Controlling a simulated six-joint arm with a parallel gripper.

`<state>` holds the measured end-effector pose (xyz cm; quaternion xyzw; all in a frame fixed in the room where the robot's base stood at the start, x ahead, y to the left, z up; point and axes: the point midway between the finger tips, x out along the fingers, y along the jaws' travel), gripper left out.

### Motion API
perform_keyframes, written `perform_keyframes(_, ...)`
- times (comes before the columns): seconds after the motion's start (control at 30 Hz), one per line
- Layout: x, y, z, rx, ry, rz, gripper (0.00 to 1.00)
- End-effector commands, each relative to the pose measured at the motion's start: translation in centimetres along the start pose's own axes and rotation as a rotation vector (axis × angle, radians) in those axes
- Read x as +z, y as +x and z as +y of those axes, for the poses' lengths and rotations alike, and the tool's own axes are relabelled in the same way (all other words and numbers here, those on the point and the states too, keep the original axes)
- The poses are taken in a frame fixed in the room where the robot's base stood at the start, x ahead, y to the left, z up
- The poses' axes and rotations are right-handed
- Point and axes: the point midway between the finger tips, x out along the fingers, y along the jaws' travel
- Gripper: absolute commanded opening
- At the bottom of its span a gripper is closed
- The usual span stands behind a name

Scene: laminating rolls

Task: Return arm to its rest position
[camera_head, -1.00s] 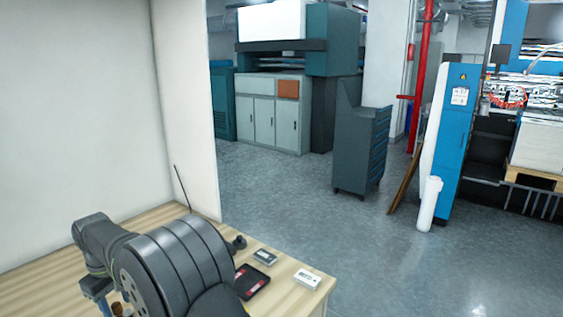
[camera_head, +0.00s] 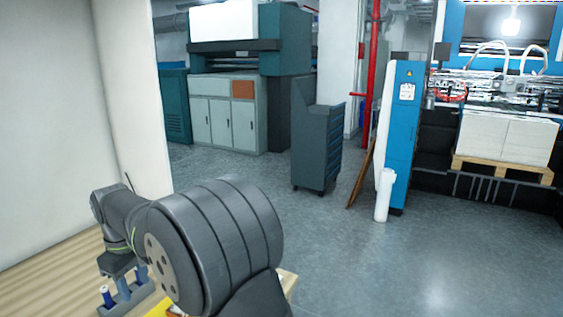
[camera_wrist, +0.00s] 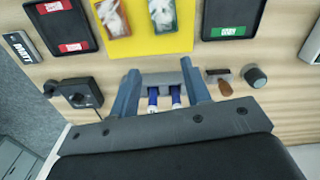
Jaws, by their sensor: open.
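My gripper (camera_head: 124,292) is low over the wooden table at the lower left of the head view, partly hidden by my arm's large grey joint. In the wrist view my gripper (camera_wrist: 160,80) is open. Its two blue-grey fingers stand apart, with no item clearly held between them. Two small blue-and-white cylinders (camera_wrist: 152,98) and a grey block show between the fingers; I cannot tell whether they touch. My arm is bent across the lower left of the head view.
The wrist view shows a yellow mat (camera_wrist: 145,42) with two pouches, a black tray with a red label (camera_wrist: 62,22), a black tray with a green label (camera_wrist: 230,18), a black device (camera_wrist: 75,93) and a knob (camera_wrist: 256,76). A white wall (camera_head: 45,120) stands left.

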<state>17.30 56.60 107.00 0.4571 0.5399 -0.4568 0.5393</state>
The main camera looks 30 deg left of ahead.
Motion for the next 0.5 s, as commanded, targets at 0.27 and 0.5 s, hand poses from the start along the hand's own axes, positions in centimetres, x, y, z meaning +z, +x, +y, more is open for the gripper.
perform_keyframes(0.27,5.0,1.2,2.6,0.000,0.113,0.000,0.44)
perform_keyframes(0.5,9.4,2.1,4.4,0.000,0.210,0.000,0.44)
